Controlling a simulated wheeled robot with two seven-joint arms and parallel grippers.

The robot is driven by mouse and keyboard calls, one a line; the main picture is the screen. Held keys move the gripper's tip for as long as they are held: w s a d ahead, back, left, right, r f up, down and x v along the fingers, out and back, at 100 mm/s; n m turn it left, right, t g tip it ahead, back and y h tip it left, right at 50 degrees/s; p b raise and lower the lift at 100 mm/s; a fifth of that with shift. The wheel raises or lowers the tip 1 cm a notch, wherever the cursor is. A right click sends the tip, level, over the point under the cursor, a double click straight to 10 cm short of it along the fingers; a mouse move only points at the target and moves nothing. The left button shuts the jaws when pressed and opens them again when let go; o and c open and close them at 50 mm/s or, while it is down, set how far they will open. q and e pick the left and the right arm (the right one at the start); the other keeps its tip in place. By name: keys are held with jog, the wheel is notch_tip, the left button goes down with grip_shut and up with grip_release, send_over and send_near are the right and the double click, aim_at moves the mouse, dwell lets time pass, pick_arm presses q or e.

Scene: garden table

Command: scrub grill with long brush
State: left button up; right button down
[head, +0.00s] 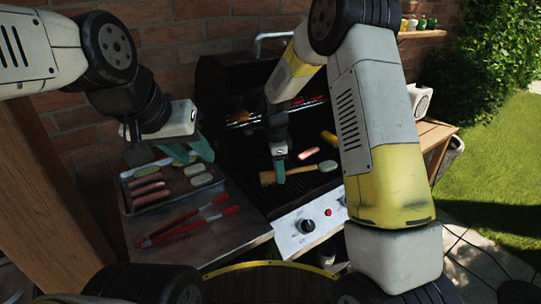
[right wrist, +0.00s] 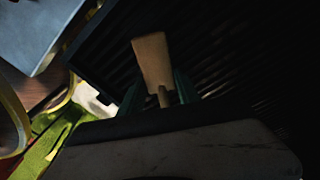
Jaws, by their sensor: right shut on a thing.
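The grill (head: 207,105) stands open in the middle of the head view, with its dark grate inside. My right gripper (head: 279,172) reaches down over the grate and is shut on the long brush (head: 299,171). The tan brush lies low, along the grate, to both sides of the fingers. In the right wrist view its flat wooden part (right wrist: 152,60) and thin neck show between the teal fingers. Bristles are hidden, so I cannot tell whether they touch the bars. My left gripper (head: 191,152) is open and empty above the food tray at left.
A tray (head: 127,207) with sausages and green slices sits on the left side shelf. Red-handled tongs (head: 190,226) lie in front of it. A sausage (head: 308,153), a yellow piece (head: 329,138) and a green slice (head: 328,166) lie on the grate. The knob panel (head: 290,240) is in front.

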jog(key=s+d, duration=0.1)
jog(key=s, duration=0.1)
jog(key=s+d, duration=0.1)
jog(key=s, duration=0.1)
jog(key=s+d, duration=0.2)
jog(key=w+d, duration=0.1)
jog(key=d, duration=0.1)
jog(key=w+d, duration=0.2)
jog(key=d, duration=0.1)
jog(key=w+d, duration=0.2)
jog(key=shift+d, duration=0.3)
jog(key=shift+w+a, duration=1.9)
jog(key=shift+w, duration=0.9)
jog(key=shift+w+a, duration=1.85)
jog(key=shift+w, duration=0.9)
jog(key=shift+w+a, duration=1.9)
jog(key=shift+w, duration=0.9)
jog(key=s+d, duration=0.3)
jog(key=s, duration=0.2)
jog(key=s+d, duration=0.4)
jog(key=s, duration=0.2)
jog(key=s+d, duration=0.3)
jog(key=s, duration=0.2)
jog(key=shift+s+d, duration=0.15)
jog(key=shift+d, duration=0.25)
notch_tip(320, 180, up, 7)
jog(key=shift+s+d, duration=0.15)
jog(key=shift+s, duration=0.05)
